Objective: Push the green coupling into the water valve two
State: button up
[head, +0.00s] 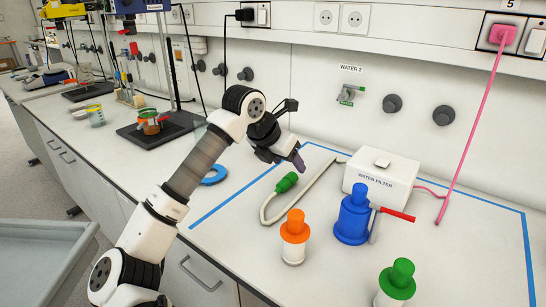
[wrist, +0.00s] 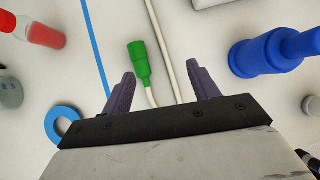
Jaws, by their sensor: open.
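The green coupling (head: 286,182) lies on the bench at the end of a pale hose, left of the water filter box. In the wrist view the green coupling (wrist: 139,62) lies beyond and between my fingertips, nearer the left finger. My gripper (head: 296,162) is above the bench behind the coupling, with dark purple fingers. In the wrist view my gripper (wrist: 161,82) is open with nothing between its fingers. The water valve two (head: 347,95) is a small green and metal fitting on the wall under the "WATER 2" label.
A blue ring (head: 213,175) lies left of the blue tape line. A pink cable hangs at right.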

aim_at(283, 181)
jog(key=shift+n+y, duration=0.3)
jog(key=shift+y, duration=0.6)
jog(key=w+f+b, duration=0.1)
jog(key=f, duration=0.2)
jog(key=w+f+b, duration=0.1)
jog(key=w+f, duration=0.1)
jog(key=f, duration=0.1)
jog(key=w+f+b, duration=0.1)
jog(key=f+b, duration=0.1)
jog(key=f, duration=0.2)
jog(key=shift+w+a, duration=0.2)
jog(key=shift+w, duration=0.2)
grip_shut()
jog(key=shift+r, duration=0.2)
